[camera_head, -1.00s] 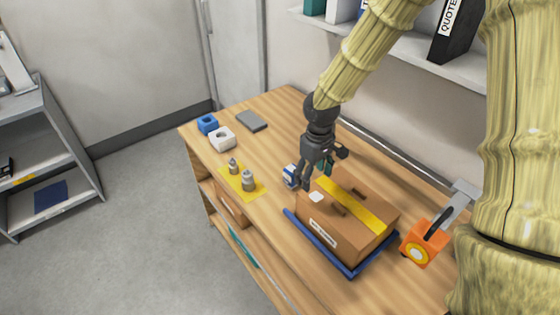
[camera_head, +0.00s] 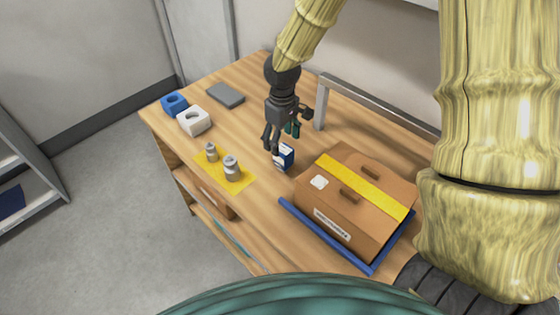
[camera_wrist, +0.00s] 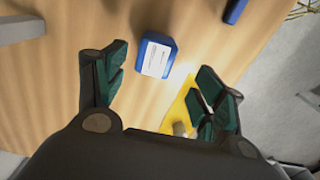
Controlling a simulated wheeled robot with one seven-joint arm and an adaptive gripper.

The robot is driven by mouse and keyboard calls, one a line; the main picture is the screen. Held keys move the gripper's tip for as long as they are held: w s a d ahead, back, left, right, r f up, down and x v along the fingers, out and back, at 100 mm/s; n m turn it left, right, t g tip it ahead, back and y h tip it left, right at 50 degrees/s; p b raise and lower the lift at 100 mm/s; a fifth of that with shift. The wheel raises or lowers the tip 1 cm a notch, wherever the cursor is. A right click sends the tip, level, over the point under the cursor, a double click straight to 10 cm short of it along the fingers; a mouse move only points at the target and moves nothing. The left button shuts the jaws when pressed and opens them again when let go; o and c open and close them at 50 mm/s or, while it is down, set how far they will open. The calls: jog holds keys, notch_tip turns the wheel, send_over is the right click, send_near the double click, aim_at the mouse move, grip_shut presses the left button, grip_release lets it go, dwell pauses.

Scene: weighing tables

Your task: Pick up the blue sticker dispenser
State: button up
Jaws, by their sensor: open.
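The blue sticker dispenser (camera_head: 285,156), a small blue block with a white printed face, stands on the wooden table left of the cardboard box. In the wrist view the dispenser (camera_wrist: 155,55) shows beyond the fingertips, roughly centred between them, its white label facing the camera. My gripper (camera_head: 282,138) hangs over the dispenser with its fingers pointing down. In the wrist view my gripper (camera_wrist: 166,82) is open, with dark green pads spread wide and nothing between them. The head view does not clearly show whether a finger touches the dispenser.
A cardboard box (camera_head: 340,210) with yellow tape sits on a blue tray (camera_head: 325,238) at right. A yellow mat (camera_head: 236,181) holds two grey weights. A blue holed block (camera_head: 174,104), a white one (camera_head: 194,121) and a grey slab (camera_head: 225,95) stand at back left. A metal rail (camera_head: 365,100) runs behind.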

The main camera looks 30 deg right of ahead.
aim_at(283, 150)
jog(key=shift+d+f+p, duration=0.15)
jog(key=shift+f+p, duration=0.45)
jog(key=shift+f, duration=2.3)
jog(key=shift+d+f+p, duration=0.15)
jog(key=shift+f+p, duration=0.35)
jog(key=shift+f, duration=0.35)
jog(key=shift+d+f+p, duration=0.1)
jog(key=shift+f+p, duration=0.4)
jog(key=shift+f, duration=1.3)
jog(key=shift+c, duration=0.2)
jog(key=c, duration=1.2)
